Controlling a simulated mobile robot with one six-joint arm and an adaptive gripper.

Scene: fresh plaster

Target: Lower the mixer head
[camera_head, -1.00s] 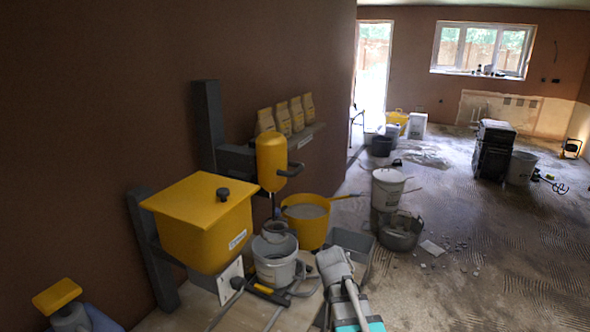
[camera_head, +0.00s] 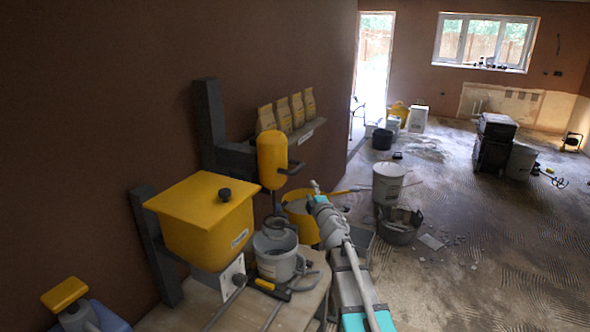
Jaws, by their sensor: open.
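The yellow mixer head (camera_head: 271,158) is raised on a dark column (camera_head: 208,125) against the brown wall. A dark handle (camera_head: 291,169) juts from its right side, and a thin shaft hangs below it. A yellow tub (camera_head: 297,212) stands beneath and to the right, partly hidden by my arm. My gripper (camera_head: 315,187) is at the far end of my grey and teal arm, over the tub's right side. It is small in view, open, and lies to the right of and below the handle, apart from it.
A yellow hopper (camera_head: 205,222) is mounted at the left. Bags (camera_head: 285,110) line a wall shelf. A white bucket (camera_head: 388,183) and rubble lie right; the floor beyond is mostly open.

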